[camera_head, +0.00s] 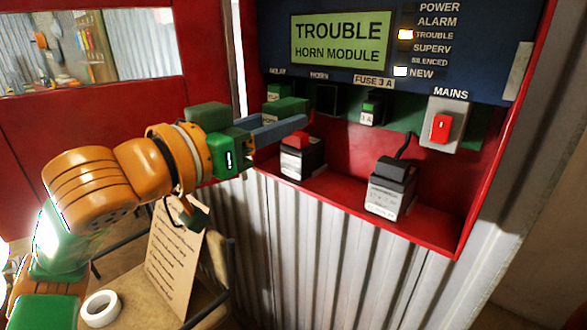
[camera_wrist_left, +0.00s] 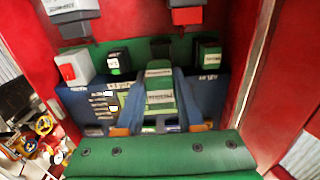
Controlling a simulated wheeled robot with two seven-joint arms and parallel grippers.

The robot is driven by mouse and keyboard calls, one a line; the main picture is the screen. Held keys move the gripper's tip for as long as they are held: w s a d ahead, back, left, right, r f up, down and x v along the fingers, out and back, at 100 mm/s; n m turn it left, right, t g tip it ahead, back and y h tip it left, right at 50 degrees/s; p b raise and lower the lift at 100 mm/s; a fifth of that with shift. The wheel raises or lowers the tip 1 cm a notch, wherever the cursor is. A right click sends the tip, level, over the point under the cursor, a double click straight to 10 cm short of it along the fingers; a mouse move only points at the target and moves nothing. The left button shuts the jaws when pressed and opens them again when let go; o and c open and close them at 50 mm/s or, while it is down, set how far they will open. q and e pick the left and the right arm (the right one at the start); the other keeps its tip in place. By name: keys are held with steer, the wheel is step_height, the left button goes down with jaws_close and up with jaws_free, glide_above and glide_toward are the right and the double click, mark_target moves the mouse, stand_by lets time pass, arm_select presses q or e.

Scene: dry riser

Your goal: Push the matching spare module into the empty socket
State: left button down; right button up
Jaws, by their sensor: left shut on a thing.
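My left gripper (camera_head: 290,122) reaches in from the left, in front of the alarm panel. Its blue fingers are shut on a green module (camera_head: 287,107). In the left wrist view the module (camera_wrist_left: 160,94) sits between the two fingers (camera_wrist_left: 159,92), with a pale label on its face. The dark empty socket (camera_head: 326,98) under the HORN label is just right of the held module in the head view. It also shows just beyond the module's tip in the wrist view (camera_wrist_left: 160,48). The module appears apart from the socket. My right gripper is not in view.
A relay module (camera_head: 273,92) sits left of the socket, partly hidden; a fuse (camera_head: 370,108) sits right of it. Further right is the mains switch (camera_head: 441,128). Two batteries, red-topped (camera_head: 303,158) and grey-topped (camera_head: 391,190), stand on the red shelf below. The display (camera_head: 341,40) reads TROUBLE HORN MODULE.

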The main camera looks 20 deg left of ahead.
mark_target(299, 112)
arm_select(q)
steer(key=shift+s+a+r, duration=0.15)
steer(key=shift+s+a, duration=0.25)
steer(key=shift+a, duration=0.05)
steer(key=shift+w+d+p, duration=0.25)
steer(key=shift+w+p, duration=0.05)
steer(key=shift+w, duration=0.05)
steer(key=shift+p+x, duration=0.55)
steer(key=shift+x, duration=1.25)
steer(key=shift+w+d, duration=0.25)
steer(key=shift+w, duration=0.35)
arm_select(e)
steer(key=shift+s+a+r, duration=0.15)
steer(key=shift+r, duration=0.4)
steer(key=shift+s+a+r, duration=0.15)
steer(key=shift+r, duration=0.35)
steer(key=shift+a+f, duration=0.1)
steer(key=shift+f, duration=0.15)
arm_select(q)
steer(key=shift+p+x, duration=0.5)
steer(key=shift+x, duration=1.25)
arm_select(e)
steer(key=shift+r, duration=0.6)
arm_select(q)
steer(key=shift+s+a, duration=0.1)
steer(key=shift+s, duration=0.05)
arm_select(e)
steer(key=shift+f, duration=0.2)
